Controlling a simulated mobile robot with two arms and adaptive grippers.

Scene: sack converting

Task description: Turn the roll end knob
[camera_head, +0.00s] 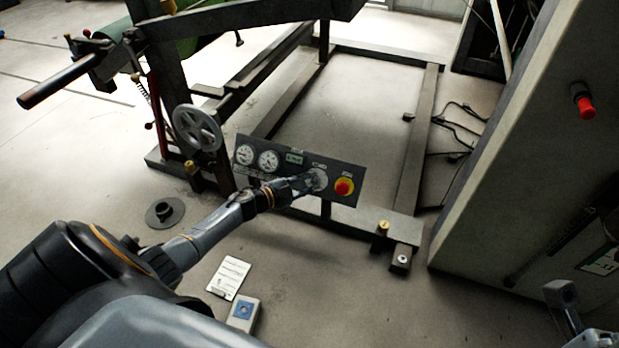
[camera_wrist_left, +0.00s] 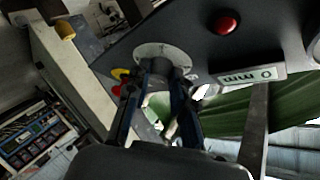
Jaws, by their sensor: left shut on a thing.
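The roll end knob (camera_wrist_left: 178,60) sits on a round pale dial plate (camera_wrist_left: 150,50) on a dark control panel (camera_head: 300,166). My left gripper (camera_head: 308,184) reaches the panel from the left and is shut on the knob. In the left wrist view its two fingers (camera_wrist_left: 158,88) lie on either side of the knob, which they partly hide. In the head view the fingers cover the knob, and only part of the dial plate (camera_head: 321,179) shows. At the lower right edge is a grey part (camera_head: 562,293) that may be my right gripper; its jaws cannot be made out.
A red emergency button on a yellow base (camera_head: 344,187) is close right of the knob. Two gauges (camera_head: 256,157) and a small display (camera_head: 294,158) are left of it. A handwheel (camera_head: 197,127) stands further left. A tall grey cabinet (camera_head: 520,170) is at the right.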

